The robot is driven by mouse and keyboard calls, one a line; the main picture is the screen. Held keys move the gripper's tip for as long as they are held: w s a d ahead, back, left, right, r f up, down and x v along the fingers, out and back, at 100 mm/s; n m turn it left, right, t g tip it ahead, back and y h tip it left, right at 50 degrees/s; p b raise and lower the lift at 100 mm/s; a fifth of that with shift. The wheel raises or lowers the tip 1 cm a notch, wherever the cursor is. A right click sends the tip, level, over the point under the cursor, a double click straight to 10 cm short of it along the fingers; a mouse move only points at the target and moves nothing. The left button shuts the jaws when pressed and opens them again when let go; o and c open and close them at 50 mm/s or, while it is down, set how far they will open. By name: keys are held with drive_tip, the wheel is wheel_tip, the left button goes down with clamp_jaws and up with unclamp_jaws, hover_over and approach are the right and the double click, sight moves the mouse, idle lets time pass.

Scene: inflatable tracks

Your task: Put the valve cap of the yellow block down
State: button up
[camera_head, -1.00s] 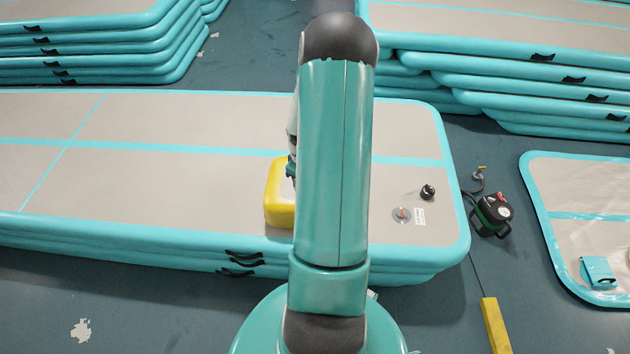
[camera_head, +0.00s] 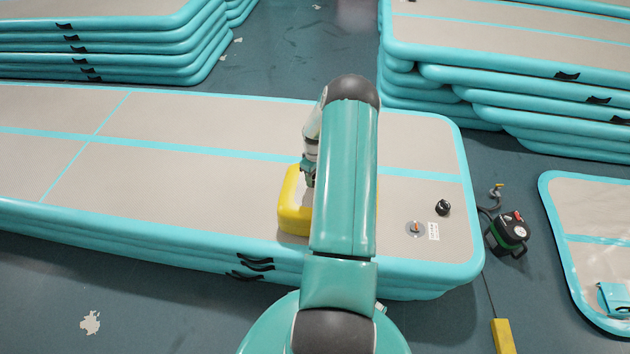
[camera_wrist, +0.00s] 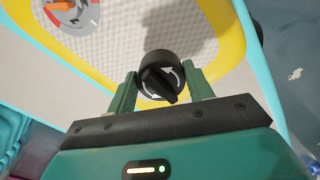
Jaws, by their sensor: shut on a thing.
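In the wrist view, my gripper (camera_wrist: 163,75) is shut on a round black valve cap (camera_wrist: 160,82) with white curved arrows and a raised grip bar. The yellow block (camera_wrist: 228,47) is behind it, with a yellow rim and a grey face. An open valve seat (camera_wrist: 73,13) with a red-orange centre shows at the top left of the block, apart from the cap. In the head view, the yellow block (camera_head: 293,205) stands on the inflatable track, partly hidden by my arm. My gripper (camera_head: 308,172) is at the block; its fingertips and the held cap are hidden there.
The grey and teal track (camera_head: 210,185) has clear room left of the block. A second black cap (camera_head: 443,208) lies on it near its valve (camera_head: 415,229). A pump (camera_head: 508,233) is on the floor at right. Stacked tracks (camera_head: 500,65) stand behind.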

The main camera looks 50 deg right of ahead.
drive_tip(key=shift+w+d+f, duration=0.15)
drive_tip(key=shift+f, duration=0.1)
drive_tip(key=shift+d+f, duration=0.1)
drive_tip(key=shift+f, duration=1.5)
drive_tip(key=shift+f, duration=0.15)
drive_tip(key=o, duration=0.9)
drive_tip(key=shift+o, duration=0.2)
